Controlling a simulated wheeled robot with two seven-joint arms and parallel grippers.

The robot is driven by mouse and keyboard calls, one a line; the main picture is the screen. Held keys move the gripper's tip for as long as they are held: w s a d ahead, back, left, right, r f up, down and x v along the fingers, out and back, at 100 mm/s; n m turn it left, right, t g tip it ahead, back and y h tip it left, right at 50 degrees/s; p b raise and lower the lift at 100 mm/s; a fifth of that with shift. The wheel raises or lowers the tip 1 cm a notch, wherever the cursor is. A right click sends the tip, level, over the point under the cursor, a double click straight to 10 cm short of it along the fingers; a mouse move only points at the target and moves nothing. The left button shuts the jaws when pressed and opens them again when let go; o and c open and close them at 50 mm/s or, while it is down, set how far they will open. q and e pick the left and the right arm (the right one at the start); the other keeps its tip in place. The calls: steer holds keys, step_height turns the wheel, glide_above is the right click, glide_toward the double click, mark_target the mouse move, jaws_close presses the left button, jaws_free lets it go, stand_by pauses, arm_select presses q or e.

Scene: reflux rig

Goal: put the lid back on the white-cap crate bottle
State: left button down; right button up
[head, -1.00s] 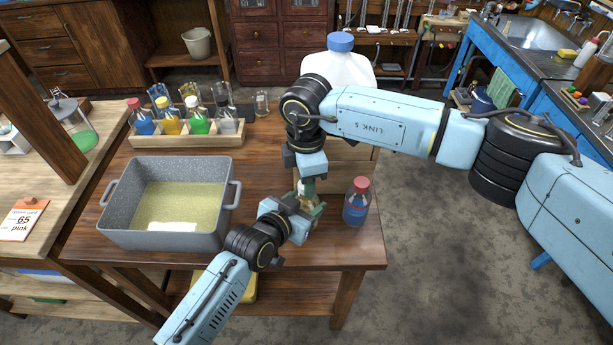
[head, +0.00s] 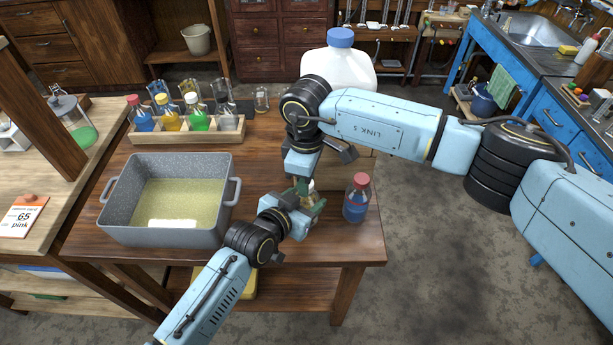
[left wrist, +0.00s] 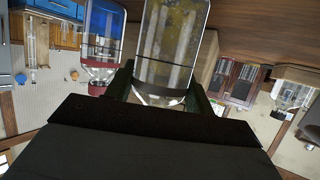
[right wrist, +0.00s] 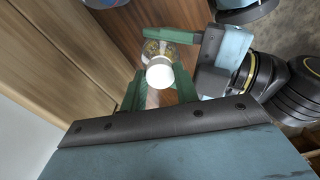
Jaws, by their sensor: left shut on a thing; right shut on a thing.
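A clear bottle with yellowish flecks (left wrist: 168,45) is held by my left gripper (head: 312,211), whose green fingers close around it near the shoulder in the left wrist view. A round white cap (right wrist: 160,76) sits between the green fingers of my right gripper (right wrist: 160,92), directly over the bottle top in the right wrist view. My right gripper is shut on the cap. I cannot tell whether the cap is seated on the neck. In the head view, the grippers mostly hide the bottle and cap above the table's front right part.
A red-capped blue bottle (head: 357,198) stands close right of the grippers. A grey tub (head: 165,238) with yellowish contents stands left. A wooden crate (head: 185,137) with several bottles and a large blue-capped white jug (head: 338,68) are behind. Bare tabletop lies between tub and grippers.

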steer(key=o, duration=0.9)
steer(key=shift+o, duration=0.2)
steer(key=shift+r, duration=0.15)
steer(key=shift+r, duration=2.15)
steer(key=shift+c, duration=0.4)
